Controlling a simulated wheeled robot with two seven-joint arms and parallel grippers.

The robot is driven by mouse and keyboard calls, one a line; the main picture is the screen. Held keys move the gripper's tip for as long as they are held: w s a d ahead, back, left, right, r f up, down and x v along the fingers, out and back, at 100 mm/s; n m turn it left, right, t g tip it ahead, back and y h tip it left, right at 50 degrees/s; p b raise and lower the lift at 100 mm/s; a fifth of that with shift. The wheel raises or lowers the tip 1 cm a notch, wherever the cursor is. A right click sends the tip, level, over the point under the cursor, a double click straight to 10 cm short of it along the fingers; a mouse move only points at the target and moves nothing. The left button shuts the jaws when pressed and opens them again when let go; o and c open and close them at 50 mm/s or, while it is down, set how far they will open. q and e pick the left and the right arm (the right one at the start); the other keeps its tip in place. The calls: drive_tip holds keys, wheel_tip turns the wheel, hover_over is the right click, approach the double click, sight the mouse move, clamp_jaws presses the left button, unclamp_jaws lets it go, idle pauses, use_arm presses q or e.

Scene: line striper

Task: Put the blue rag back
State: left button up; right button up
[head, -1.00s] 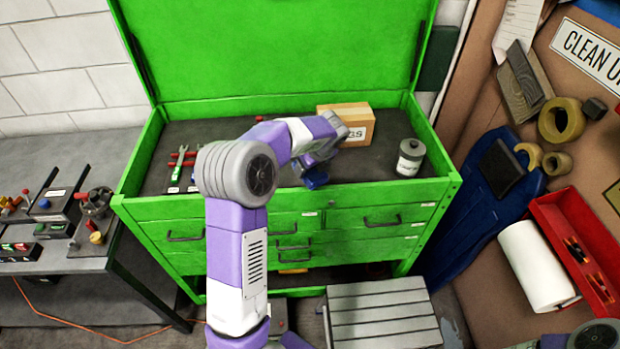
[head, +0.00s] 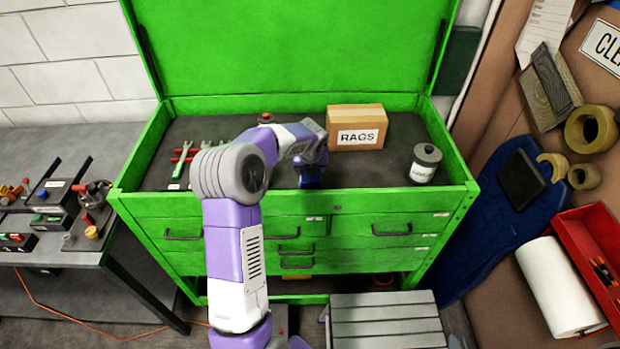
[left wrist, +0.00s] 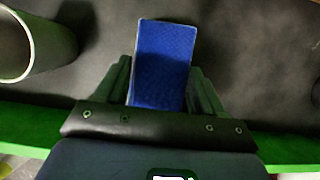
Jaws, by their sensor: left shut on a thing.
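The blue rag (head: 309,177) is held at the end of my left arm, over the dark top of the green tool chest. In the left wrist view the rag (left wrist: 164,62) is a flat blue piece between the two dark fingers. My left gripper (left wrist: 164,88) is shut on it. A cardboard box labelled RAGS (head: 356,127) stands at the back of the chest top, to the right of and behind the gripper. Its top looks closed, and the rag is apart from it. My right gripper is not in view.
The green chest (head: 365,203) has a raised rim and an open lid behind. A grey labelled canister (head: 424,163) stands at its right. The front middle-right is clear.

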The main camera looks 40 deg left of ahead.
sight(310, 177)
use_arm(q)
wheel_tip(310, 177, down, 4)
drive_tip(key=shift+f+b, duration=0.1)
drive_tip(key=shift+b, duration=0.25)
drive_tip(key=o, duration=0.9)
drive_tip(key=shift+f, duration=0.1)
drive_tip(key=shift+o, duration=0.2)
drive_tip(key=p+v, duration=0.1)
drive_tip(key=v, duration=1.1)
drive_tip(key=shift+p, duration=0.3)
